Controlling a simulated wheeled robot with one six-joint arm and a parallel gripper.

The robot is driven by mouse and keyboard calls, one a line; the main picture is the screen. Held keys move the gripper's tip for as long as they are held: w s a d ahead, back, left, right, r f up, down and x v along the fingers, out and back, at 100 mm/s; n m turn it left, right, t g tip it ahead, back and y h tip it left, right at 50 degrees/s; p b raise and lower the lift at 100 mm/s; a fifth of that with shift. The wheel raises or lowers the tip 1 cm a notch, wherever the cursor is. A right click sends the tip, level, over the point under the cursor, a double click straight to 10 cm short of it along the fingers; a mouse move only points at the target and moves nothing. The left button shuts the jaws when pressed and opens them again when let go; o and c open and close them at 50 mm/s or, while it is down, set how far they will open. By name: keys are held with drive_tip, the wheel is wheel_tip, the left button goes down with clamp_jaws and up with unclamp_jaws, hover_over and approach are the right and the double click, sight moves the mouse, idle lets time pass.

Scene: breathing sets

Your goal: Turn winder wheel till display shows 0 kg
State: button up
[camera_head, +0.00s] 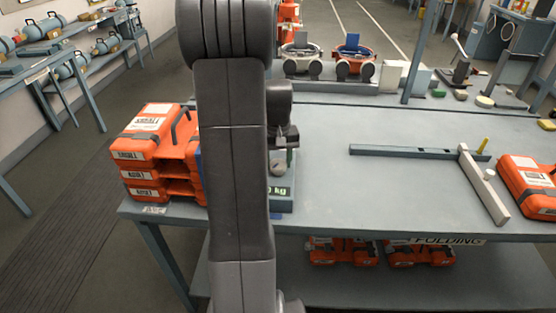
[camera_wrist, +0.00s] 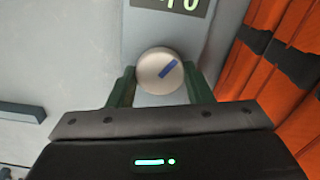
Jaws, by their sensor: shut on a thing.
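The winder wheel (camera_wrist: 153,80) is a round, pale knob with a blue mark slanting to the upper right in the wrist view. My gripper (camera_wrist: 159,70) has its two green fingers on either side of the wheel, shut on it. The display (camera_wrist: 186,5) lies just beyond the wheel, cut by the top edge; its visible digits look like 10, and any sign is unclear. In the head view the wheel (camera_head: 277,169) shows beside my arm, and the display (camera_head: 280,191) reads "0 kg" at its right end, its left part hidden by my arm.
Stacked orange cases (camera_head: 151,150) stand left of my arm, close to the scale; orange also shows at right in the wrist view (camera_wrist: 262,75). A grey bar (camera_head: 400,152) and an orange case (camera_head: 530,184) lie to the right. The bench between is clear.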

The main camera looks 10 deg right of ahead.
sight(278, 163)
drive_tip(key=n, duration=0.6)
idle(0.7)
drive_tip(key=o, duration=1)
wheel_tip(278, 163, up, 14)
drive_tip(key=shift+f, duration=0.1)
wheel_tip(278, 163, down, 14)
drive_tip(key=shift+r, duration=0.1)
idle(0.4)
